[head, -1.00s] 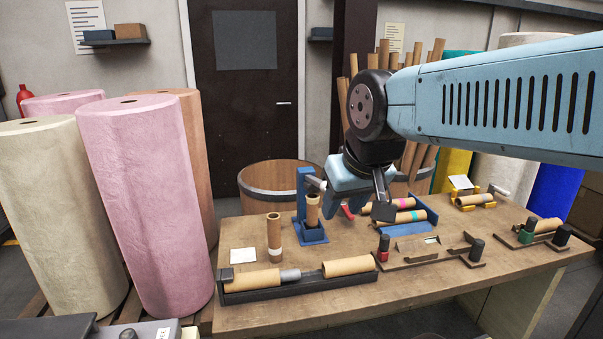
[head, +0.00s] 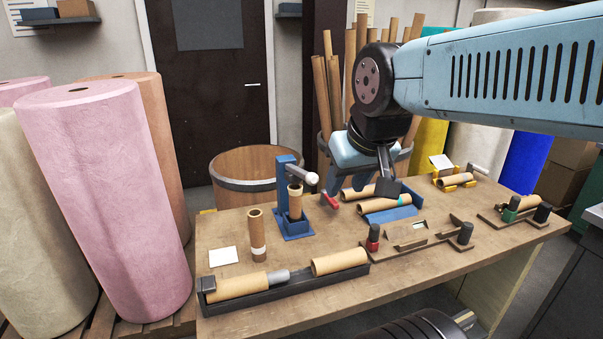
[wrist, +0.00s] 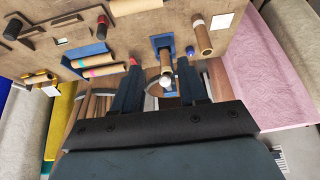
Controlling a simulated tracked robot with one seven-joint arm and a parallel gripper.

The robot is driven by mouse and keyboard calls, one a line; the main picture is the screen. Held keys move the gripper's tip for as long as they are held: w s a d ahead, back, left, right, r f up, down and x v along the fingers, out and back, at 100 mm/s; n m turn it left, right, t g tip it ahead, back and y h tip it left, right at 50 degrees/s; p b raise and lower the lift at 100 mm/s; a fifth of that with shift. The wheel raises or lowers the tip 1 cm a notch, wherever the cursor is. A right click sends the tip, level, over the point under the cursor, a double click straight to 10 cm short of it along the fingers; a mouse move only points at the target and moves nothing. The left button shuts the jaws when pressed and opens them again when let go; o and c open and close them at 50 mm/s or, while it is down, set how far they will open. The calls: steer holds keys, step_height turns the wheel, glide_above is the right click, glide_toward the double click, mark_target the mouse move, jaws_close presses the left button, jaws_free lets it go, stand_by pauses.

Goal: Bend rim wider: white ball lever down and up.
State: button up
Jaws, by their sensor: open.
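A blue press (head: 287,205) stands on the bench with a cardboard tube (head: 295,201) upright in it. Its lever ends in a white ball (head: 308,178) near the top of the press. My gripper (head: 347,186) hangs to the right of the ball with its fingers spread and nothing seen between them. In the wrist view the white ball (wrist: 166,82) shows between the two open fingers, with the press (wrist: 162,43) beyond; I cannot tell its depth relative to the fingertips. The tube's rim is partly hidden there.
A red-tipped handle (head: 329,200) lies right of the press. A loose tube (head: 257,235) stands to its left and a black tray (head: 287,284) with tubes lies in front. Blue tray (head: 395,213) with tubes is to the right. A wooden barrel (head: 247,178) stands behind.

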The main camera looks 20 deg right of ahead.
steer(key=shift+o, duration=1.3)
steer(key=shift+r, duration=0.15)
steer(key=shift+o, duration=0.2)
steer(key=w+r+n+g, duration=0.1)
steer(key=w+r+g, duration=0.1)
steer(key=w, duration=0.5)
steer(key=shift+w+d+r+h, duration=0.15)
steer(key=shift+w+r+h, duration=0.15)
steer(key=shift+r, duration=0.6)
steer(key=r+n+g, duration=0.1)
steer(key=n+g, duration=0.1)
steer(key=g, duration=0.1)
glide_above(300, 175)
steer(key=s, duration=0.6)
steer(key=shift+h, duration=0.4)
steer(key=f, duration=1.3)
steer(key=shift+d, duration=0.4)
jaws_close()
